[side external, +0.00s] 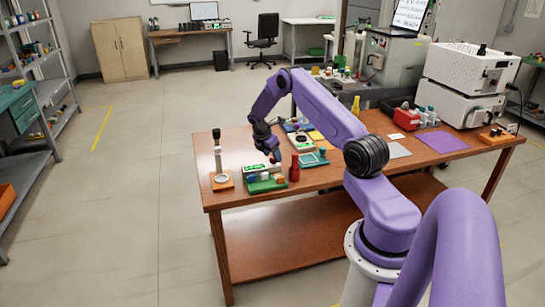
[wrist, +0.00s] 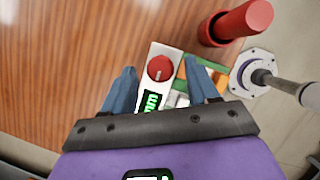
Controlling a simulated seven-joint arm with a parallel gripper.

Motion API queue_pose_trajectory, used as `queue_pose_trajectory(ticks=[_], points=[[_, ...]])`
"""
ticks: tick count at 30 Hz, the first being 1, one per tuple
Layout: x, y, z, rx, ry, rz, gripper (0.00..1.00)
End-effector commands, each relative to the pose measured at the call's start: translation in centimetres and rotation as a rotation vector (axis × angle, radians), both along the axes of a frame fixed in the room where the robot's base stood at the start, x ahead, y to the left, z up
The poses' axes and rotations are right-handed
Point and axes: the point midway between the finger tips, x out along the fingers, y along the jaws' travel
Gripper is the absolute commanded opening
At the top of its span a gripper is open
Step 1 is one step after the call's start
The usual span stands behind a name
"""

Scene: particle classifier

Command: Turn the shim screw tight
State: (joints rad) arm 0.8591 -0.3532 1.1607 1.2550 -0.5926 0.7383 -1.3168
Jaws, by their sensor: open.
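In the wrist view a round red knob (wrist: 160,68) with a pale line across it sits on a narrow white box (wrist: 172,52). The box has a lit green readout (wrist: 151,101). No label shows, so I cannot tell whether this knob is the shim screw. My gripper (wrist: 160,67) has its two blue fingers apart, one on each side of the box, with the knob in the gap between them. Nothing is held. I cannot tell the height of the fingertips above the knob. In the side external view my gripper (side external: 274,156) hangs low over the front left of the table.
A red bottle-like cylinder (side external: 294,170) stands just right of the gripper. A green tray (side external: 268,186) with small blocks lies in front. A stand on an orange base (side external: 222,181) is at the left. Bare wooden tabletop (side external: 236,141) lies behind it.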

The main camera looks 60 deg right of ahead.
Motion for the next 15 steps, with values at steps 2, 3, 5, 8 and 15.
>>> queue_pose_trajectory(ticks=[2, 3, 5, 8, 15], points=[[-0.09, -0.21, -0.68, 0.000, 0.001, 0.001, 0.59], [-0.11, -0.28, -0.90, 0.000, 0.001, 0.001, 0.59], [-0.12, -0.37, -1.13, 0.000, 0.000, 0.001, 0.59], [-0.13, -0.46, -1.28, 0.000, -0.001, 0.001, 0.59], [-0.14, -0.46, -1.27, 0.000, -0.001, 0.001, 0.53]])
